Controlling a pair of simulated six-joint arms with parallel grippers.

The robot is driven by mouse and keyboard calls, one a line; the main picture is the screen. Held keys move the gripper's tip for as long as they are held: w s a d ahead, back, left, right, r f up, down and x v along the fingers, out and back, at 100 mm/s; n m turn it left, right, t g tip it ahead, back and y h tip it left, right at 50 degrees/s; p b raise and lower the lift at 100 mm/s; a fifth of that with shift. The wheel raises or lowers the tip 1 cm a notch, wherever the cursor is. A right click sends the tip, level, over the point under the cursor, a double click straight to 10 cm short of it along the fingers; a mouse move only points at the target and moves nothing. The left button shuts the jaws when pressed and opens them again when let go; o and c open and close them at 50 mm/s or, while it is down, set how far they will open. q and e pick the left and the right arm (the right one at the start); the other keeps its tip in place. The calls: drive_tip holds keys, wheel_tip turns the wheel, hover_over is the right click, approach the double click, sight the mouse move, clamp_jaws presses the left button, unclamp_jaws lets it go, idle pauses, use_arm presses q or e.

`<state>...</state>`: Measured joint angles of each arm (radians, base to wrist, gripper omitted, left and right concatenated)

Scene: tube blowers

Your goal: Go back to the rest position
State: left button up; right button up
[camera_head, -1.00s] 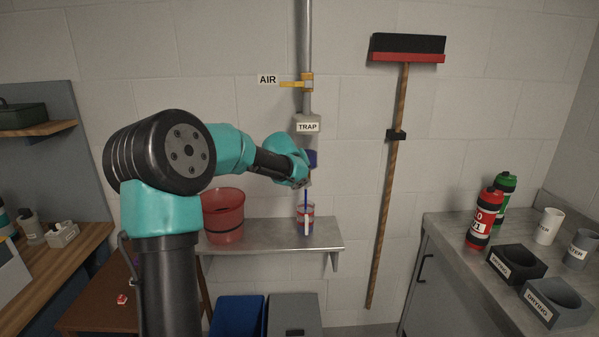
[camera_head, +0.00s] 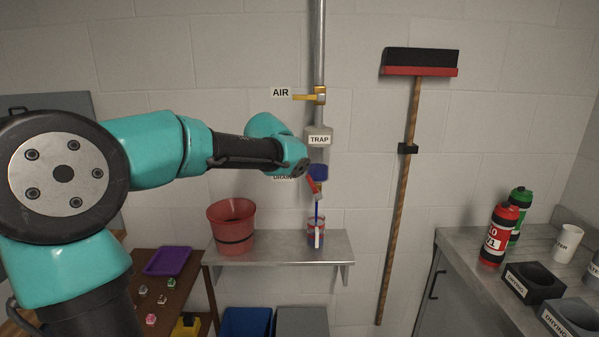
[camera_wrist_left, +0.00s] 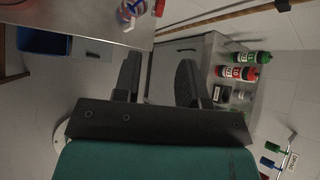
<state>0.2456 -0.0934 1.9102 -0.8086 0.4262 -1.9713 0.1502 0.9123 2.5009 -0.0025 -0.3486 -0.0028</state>
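My left arm reaches across the head view from the left, its wrist end near the trap (camera_head: 319,137) and the drain's blue fitting (camera_head: 319,173). My left gripper (camera_wrist_left: 160,75) shows in the left wrist view with its two dark fingers apart and nothing between them. In the head view its fingers are hidden by the wrist. A red piece (camera_head: 314,186) hangs below the blue fitting. A clear cup (camera_head: 316,232) with red and blue marks stands below on the metal shelf (camera_head: 275,250). My right gripper is in neither view.
A red bucket (camera_head: 231,228) stands on the shelf. A broom (camera_head: 412,150) hangs on the wall. Red (camera_head: 498,235) and green (camera_head: 519,212) bottles stand on the right counter beside dark drying holders (camera_head: 535,283). A purple tray (camera_head: 168,261) lies on the brown table at lower left.

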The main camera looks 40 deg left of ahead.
use_arm(q)
drive_tip(key=shift+s+d+r, duration=0.15)
drive_tip(key=shift+s+r, duration=0.1)
drive_tip(key=shift+s, duration=0.05)
drive_tip(key=w+d+f+n+g+h, duration=0.15)
drive_tip(key=d+f+n, duration=0.35)
drive_tip(key=f, duration=0.7)
drive_tip(key=w+d+f+n+g+h, duration=0.1)
drive_tip(key=w+d+f+n+h, duration=0.15)
drive_tip(key=d+f, duration=0.75)
drive_tip(key=w+d+f+n+g+h, duration=0.15)
drive_tip(key=d+f+n, duration=0.25)
drive_tip(key=f, duration=1.1)
drive_tip(key=s+d+f+n+g, duration=0.1)
drive_tip(key=s+d+f+n, duration=0.3)
drive_tip(key=s+f+n, duration=0.1)
drive_tip(key=s+d+f+n+g+h, duration=0.1)
drive_tip(key=s+d+f+n+g, duration=0.1)
drive_tip(key=s+d+f+n, duration=0.3)
drive_tip(key=s+d+f+n+g+h, duration=0.1)
drive_tip(key=s+d+f+n, duration=0.3)
drive_tip(key=s+f, duration=0.5)
wheel_tip(320, 180, down, 4)
drive_tip(key=shift+s+d+n+g, duration=0.25)
drive_tip(key=shift+s+n+g, duration=0.1)
drive_tip(key=shift+n, duration=0.2)
